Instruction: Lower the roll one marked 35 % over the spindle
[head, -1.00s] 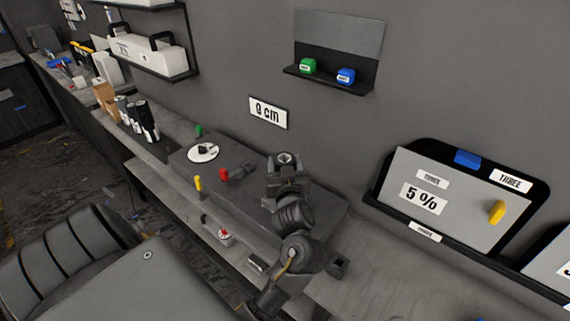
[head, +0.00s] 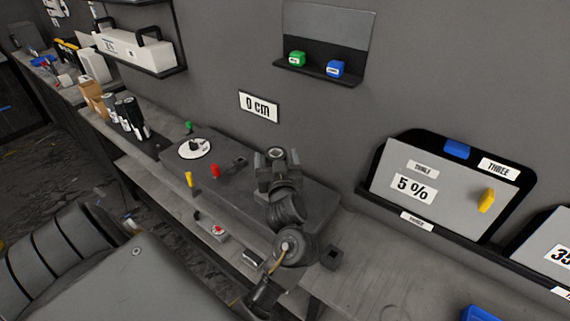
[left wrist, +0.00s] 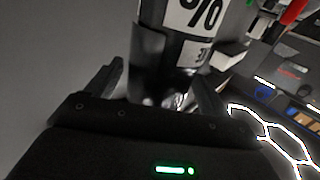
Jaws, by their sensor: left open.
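My left gripper (head: 276,165) is over the right part of the dark raised bench unit in the head view. A dark roll (left wrist: 178,60) with a white label showing "%" stands between its open fingers (left wrist: 165,95) in the left wrist view. The number on that label is cut off. A smaller label below it is only partly readable. In the head view the gripper hides most of what is between its fingers. I cannot make out the spindle or tell where the roll's lower end is.
A white dial (head: 195,148), a red knob (head: 215,171) and a yellow handle (head: 189,179) are left of the gripper. Several dark rolls (head: 131,115) stand farther left.

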